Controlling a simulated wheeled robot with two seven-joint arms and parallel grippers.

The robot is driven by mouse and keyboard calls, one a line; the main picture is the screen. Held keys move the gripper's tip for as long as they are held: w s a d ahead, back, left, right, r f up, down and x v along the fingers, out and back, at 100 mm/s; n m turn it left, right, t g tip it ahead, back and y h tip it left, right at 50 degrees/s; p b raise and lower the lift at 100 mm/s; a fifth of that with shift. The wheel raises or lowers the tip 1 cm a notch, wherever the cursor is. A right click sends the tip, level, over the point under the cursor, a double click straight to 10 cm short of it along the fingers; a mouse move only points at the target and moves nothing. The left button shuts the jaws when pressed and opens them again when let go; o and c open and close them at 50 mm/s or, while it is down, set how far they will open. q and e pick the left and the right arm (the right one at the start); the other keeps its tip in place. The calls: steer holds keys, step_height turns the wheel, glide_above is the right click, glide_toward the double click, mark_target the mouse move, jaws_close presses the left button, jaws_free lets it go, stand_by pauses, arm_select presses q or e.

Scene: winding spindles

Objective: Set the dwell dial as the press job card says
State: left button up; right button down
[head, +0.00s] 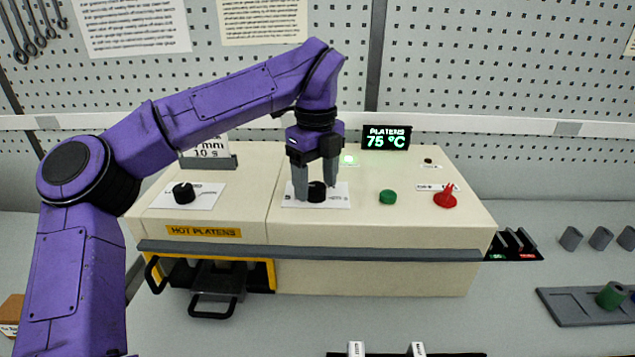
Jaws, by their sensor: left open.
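The press (370,260) is a cream box on the bench. Two black dials sit on white scale plates on its top. The left dial (184,193) stands clear. My left gripper (316,192) points down, open, with its fingers on either side of the right dial (317,191); I cannot tell whether they touch it. Which dial is the dwell dial is too small to read. A card (208,147) in a grey holder stands behind the left dial, partly hidden by my left arm; "mm" and "10 g" show on it. My right gripper is not in view.
A green button (388,197) and a red knob (445,197) sit right of the dials. A display (387,137) reads "PLATENS 75 °C". A "HOT PLATENS" label (204,232) is above the black-handled drawer (215,285). A grey tray (570,308) holds a green spindle at right.

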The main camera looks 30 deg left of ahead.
arm_select(q)
steer(key=shift+d+f, duration=0.1)
steer(key=shift+f, duration=0.1)
steer(key=shift+s, duration=0.2)
steer(key=c, duration=1.1)
steer(key=shift+o, duration=0.2)
steer(key=shift+m, duration=0.4)
steer(key=shift+r+m+p, duration=0.1)
steer(key=shift+m+p, duration=0.4)
steer(key=shift+m, duration=0.6)
steer(key=m+p, duration=0.1)
steer(key=m, duration=0.2)
steer(key=shift+m+p, duration=0.3)
steer(key=m+p, duration=0.2)
steer(key=m, duration=0.3)
steer(key=shift+w+p, duration=0.1)
steer(key=shift+p, duration=0.25)
